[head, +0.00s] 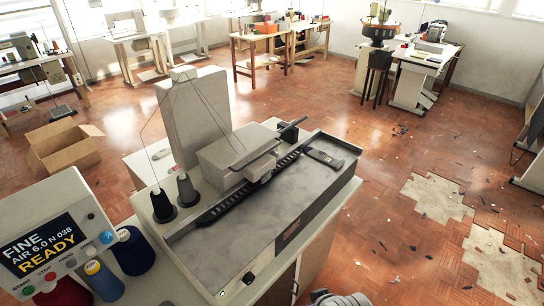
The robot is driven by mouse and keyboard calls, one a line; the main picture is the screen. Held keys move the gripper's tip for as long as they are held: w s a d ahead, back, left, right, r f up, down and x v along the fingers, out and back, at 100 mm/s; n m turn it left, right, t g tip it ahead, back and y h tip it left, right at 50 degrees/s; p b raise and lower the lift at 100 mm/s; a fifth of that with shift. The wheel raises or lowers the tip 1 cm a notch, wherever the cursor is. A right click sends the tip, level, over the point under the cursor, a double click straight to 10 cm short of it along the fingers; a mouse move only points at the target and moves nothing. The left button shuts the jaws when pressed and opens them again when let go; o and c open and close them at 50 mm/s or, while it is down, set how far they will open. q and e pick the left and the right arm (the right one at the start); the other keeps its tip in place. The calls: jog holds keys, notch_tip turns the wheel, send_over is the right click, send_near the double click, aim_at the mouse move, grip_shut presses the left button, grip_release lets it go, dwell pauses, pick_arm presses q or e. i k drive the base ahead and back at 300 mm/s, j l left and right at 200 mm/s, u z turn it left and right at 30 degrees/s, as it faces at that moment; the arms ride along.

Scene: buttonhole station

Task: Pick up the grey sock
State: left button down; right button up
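I cannot make out a grey sock anywhere in the head view. A buttonhole machine (290,215) with a flat grey metal bed stands on a pale cabinet in front of me.
A control box (45,245) reading READY and several thread cones (133,250) stand at the left. An open cardboard box (65,148) sits on the floor. Worktables (425,62) line the back. The right floor is open, with scattered scraps and broken parquet patches (433,197).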

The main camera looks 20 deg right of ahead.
aim_at(320, 155)
jog(key=i+l+z, duration=0.15)
jog(key=l+z, duration=0.2)
jog(key=i+l+z, duration=0.15)
jog(key=z, duration=0.2)
jog(key=i+l+z, duration=0.5)
jog(key=i+l, duration=0.55)
jog(key=i, duration=0.1)
